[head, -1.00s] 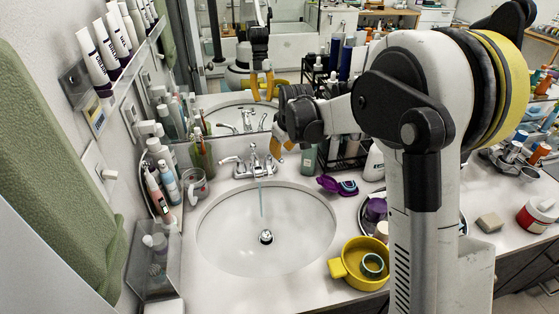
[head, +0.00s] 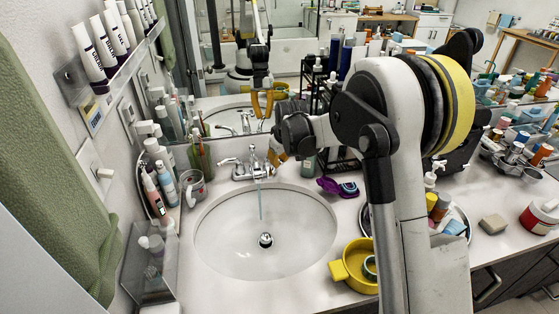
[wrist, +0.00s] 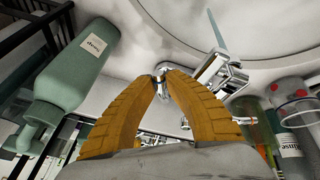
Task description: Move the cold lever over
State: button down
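The chrome faucet (head: 254,168) stands behind the sink, and a thin stream of water (head: 260,205) runs from its spout. The cold lever is on its right side, largely hidden behind my gripper (head: 277,155) in the head view. In the wrist view my gripper (wrist: 162,76) has its yellow fingertips close together, with a chrome lever end (wrist: 161,92) showing at the narrow gap between them. I cannot tell whether the fingers press on it or only lie around it. The hot lever (head: 229,162) is free on the left.
A green soap bottle (wrist: 80,65) stands close beside my fingers in the wrist view. A clear cup (head: 194,187) is left of the faucet. A purple item (head: 329,186) and a yellow pot (head: 352,266) lie right of the sink basin (head: 225,245). The mirror is behind.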

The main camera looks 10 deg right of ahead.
jog(key=n, duration=0.1)
jog(key=w+d+n+y, duration=0.1)
jog(key=shift+d+n+p, duration=0.25)
jog(key=shift+n+p, duration=0.05)
jog(key=n, duration=0.1)
jog(key=w+d+n+y, duration=0.1)
jog(key=n, duration=0.1)
jog(key=shift+g, duration=0.4)
jog(key=c, duration=1.6)
grip_release()
jog(key=shift+f, duration=0.1)
jog(key=shift+c, duration=0.2)
jog(key=v, duration=1.2)
